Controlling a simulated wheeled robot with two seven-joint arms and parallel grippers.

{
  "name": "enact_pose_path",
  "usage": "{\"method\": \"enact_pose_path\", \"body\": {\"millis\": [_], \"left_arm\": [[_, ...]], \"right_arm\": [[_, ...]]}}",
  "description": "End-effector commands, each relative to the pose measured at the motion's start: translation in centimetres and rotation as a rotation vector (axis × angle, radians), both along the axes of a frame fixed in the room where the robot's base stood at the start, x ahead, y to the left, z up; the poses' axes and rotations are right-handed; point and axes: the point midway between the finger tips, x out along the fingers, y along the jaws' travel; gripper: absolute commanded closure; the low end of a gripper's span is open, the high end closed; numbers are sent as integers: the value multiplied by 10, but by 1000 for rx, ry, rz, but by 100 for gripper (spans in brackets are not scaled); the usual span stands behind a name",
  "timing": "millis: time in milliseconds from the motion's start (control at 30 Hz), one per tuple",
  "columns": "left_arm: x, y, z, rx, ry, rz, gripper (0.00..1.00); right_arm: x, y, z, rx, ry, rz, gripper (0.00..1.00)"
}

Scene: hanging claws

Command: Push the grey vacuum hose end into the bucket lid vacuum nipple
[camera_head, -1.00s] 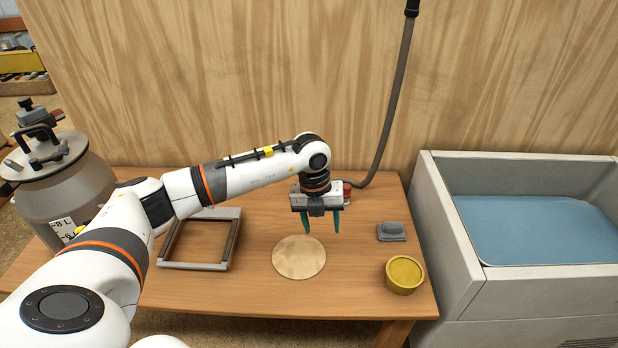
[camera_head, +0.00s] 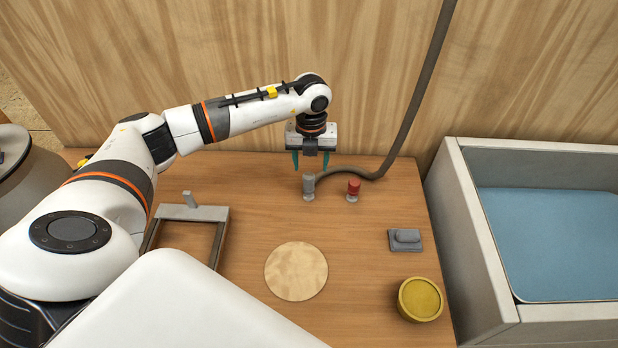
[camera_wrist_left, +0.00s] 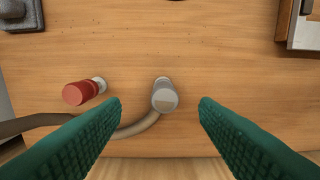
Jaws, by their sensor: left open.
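The grey vacuum hose end (camera_head: 309,187) stands upright on the table near the wooden wall, with the hose (camera_head: 411,105) running right from it and then up. In the left wrist view the hose end (camera_wrist_left: 164,95) lies between the two fingers, seen from above. My left gripper (camera_head: 310,162) points down, open and empty, its green fingertips above and behind the hose end in the head view. The grey bucket (camera_head: 36,185) is cut off at the left edge, with only part of its lid (camera_head: 10,148) showing. The lid nipple is not in view. My right gripper is not in view.
A red-topped fitting (camera_head: 353,187) stands right of the hose end. A grey frame (camera_head: 192,213), a round wooden disc (camera_head: 296,271), a small grey block (camera_head: 405,238) and a yellow pot (camera_head: 420,299) are on the table. A blue-bottomed sink (camera_head: 485,270) stands right.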

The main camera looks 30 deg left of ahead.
Motion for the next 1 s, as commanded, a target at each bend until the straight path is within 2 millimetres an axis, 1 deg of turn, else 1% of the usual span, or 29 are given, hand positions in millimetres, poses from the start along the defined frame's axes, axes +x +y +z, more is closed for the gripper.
{"method": "enact_pose_path", "body": {"millis": [33, 100, 367, 500, 600, 733, 933, 967, 1000], "left_arm": [[0, 0, -11, 0, 2, 1, 45], [0, 0, -21, 0, 1, 0, 45], [0, 2, -42, 1, 1, 0, 45], [2, 7, -64, 0, 2, 0, 45], [2, 8, -77, -1, 1, 0, 45], [2, 8, -85, 0, -1, 1, 45], [2, 8, -85, 0, -1, 0, 45], [2, 8, -85, 0, -1, 0, 46], [2, 8, -85, 0, -1, 0, 53]], "right_arm": [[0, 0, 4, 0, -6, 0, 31], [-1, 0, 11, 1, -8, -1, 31], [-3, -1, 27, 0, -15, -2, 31], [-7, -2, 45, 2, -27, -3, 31], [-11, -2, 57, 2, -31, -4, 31], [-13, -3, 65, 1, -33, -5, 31], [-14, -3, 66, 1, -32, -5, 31], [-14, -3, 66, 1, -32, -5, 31], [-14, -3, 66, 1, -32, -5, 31]]}}
